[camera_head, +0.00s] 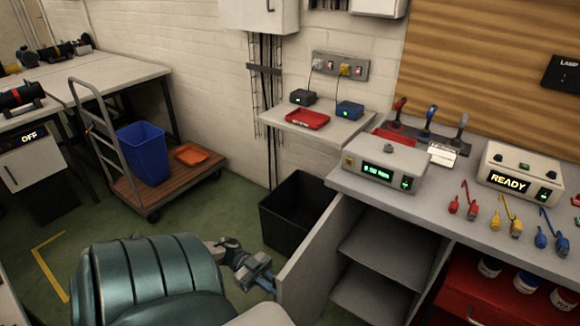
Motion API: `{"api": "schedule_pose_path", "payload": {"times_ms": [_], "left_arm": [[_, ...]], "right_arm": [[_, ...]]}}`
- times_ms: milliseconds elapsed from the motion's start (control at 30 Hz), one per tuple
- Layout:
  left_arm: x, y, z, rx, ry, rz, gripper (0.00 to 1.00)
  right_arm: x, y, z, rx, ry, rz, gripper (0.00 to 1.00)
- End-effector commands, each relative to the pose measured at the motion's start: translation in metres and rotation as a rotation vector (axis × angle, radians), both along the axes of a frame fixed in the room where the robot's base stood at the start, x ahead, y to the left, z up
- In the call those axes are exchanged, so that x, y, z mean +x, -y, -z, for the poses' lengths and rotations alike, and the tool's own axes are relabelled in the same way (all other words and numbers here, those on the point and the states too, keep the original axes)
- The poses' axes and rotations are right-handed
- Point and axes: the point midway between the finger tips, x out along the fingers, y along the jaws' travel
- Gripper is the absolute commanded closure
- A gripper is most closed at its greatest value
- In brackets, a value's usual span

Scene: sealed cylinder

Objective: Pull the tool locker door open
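The tool locker door (314,252) is the pale grey panel at the left of the open locker (405,257) under the bench. It stands swung out, its free edge toward the lower middle of the view. Inside, a shelf shows and looks empty. The door's outer face and handle are hidden. My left gripper (257,272) is low in the middle, just left of the door's free edge. I cannot tell whether it touches the door or whether its fingers are apart. My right gripper is not in view.
A black bin (297,212) stands on the floor behind the door. A cart (168,187) with a blue bin (143,152) is farther left. The bench (449,198) holds instruments and cables. A red drawer unit (481,293) stands right of the locker. Green floor is free between cart and bin.

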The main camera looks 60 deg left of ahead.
Motion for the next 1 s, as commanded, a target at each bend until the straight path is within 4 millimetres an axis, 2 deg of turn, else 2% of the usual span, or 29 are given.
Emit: {"api": "schedule_pose_path", "payload": {"times_ms": [200, 633, 667, 733, 1000], "left_arm": [[-0.005, -0.013, 0.002, 0.003, -0.003, -0.003, 1.00], [-0.005, -0.015, 0.001, 0.002, -0.003, -0.004, 1.00], [-0.005, -0.015, 0.001, 0.002, -0.003, -0.004, 0.85], [-0.005, -0.015, 0.001, 0.003, -0.002, -0.004, 0.73], [-0.005, -0.015, 0.000, 0.002, -0.001, -0.003, 0.73]], "right_arm": [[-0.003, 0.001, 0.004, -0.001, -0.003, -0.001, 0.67], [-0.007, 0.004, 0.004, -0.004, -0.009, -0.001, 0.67], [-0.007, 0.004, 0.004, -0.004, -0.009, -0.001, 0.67], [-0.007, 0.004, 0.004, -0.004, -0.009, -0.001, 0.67], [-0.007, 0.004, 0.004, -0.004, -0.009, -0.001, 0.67]]}}
